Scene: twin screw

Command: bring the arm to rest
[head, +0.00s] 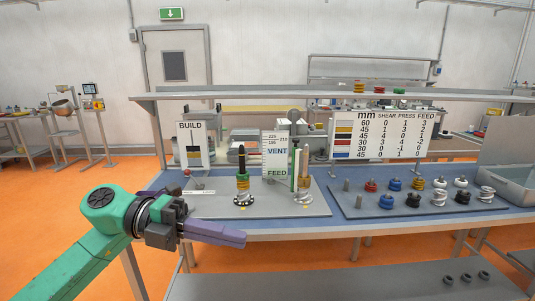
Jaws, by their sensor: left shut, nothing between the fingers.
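My left arm comes in from the lower left, and its left gripper (240,238) is in front of the table's front edge. Its purple fingers are shut with nothing between them, pointing right. The gripper is apart from the parts on the table. My right gripper is not in view.
A blue table (390,225) carries a grey plate (275,205) with two upright screw stacks, the left one (243,182) with a black top. A dark tray (350,208) at right holds several coloured parts. A build sign (191,145) and number board (380,136) stand behind.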

